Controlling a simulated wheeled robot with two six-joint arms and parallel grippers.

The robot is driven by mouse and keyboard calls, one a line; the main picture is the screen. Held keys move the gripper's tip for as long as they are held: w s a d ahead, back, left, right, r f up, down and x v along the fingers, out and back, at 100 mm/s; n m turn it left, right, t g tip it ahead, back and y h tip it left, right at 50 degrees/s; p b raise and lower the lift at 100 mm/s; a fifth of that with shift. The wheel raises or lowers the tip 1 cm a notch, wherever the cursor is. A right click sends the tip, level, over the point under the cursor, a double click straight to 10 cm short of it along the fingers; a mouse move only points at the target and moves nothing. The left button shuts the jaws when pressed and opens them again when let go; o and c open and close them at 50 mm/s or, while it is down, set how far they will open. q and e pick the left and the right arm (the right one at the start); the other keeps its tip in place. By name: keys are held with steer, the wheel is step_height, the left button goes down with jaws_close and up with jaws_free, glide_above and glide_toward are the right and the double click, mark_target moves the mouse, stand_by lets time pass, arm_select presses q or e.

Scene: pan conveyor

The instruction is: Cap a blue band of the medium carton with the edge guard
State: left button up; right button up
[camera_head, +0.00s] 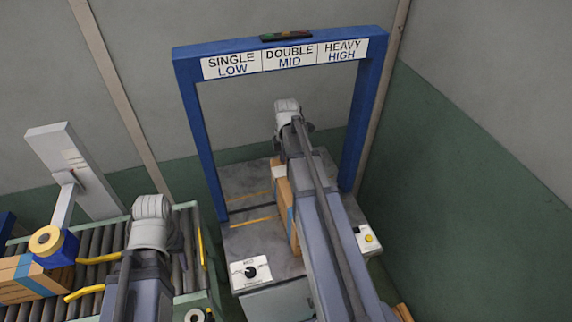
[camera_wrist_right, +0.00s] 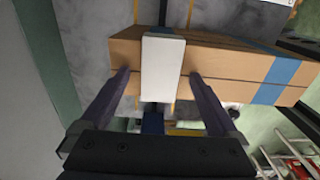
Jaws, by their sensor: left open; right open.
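A cardboard carton (camera_head: 283,195) with a blue band (camera_head: 291,222) stands on the grey table under the blue arch, largely hidden by my right arm. In the right wrist view the carton (camera_wrist_right: 215,62) has one bare blue band (camera_wrist_right: 272,82) towards its right end. My left gripper (camera_head: 73,280) is open and empty over the roller conveyor.
Another blue-banded carton (camera_head: 22,278) sits on the roller conveyor (camera_head: 185,260) at left, near a yellow tape roll (camera_head: 46,240). The blue arch (camera_head: 196,140) frames the table (camera_head: 240,190). A dial box (camera_head: 250,272) and a yellow-button box (camera_head: 368,239) stand near it.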

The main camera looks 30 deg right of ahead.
arm_select(q)
steer(key=shift+r, duration=0.1)
arm_select(e)
steer(key=shift+r, duration=0.1)
arm_select(q)
step_height(320, 180, up, 8)
steer(key=p, duration=0.8)
arm_select(e)
step_height(320, 180, up, 8)
steer(key=shift+f, duration=0.2)
arm_select(q)
steer(key=shift+f, duration=0.2)
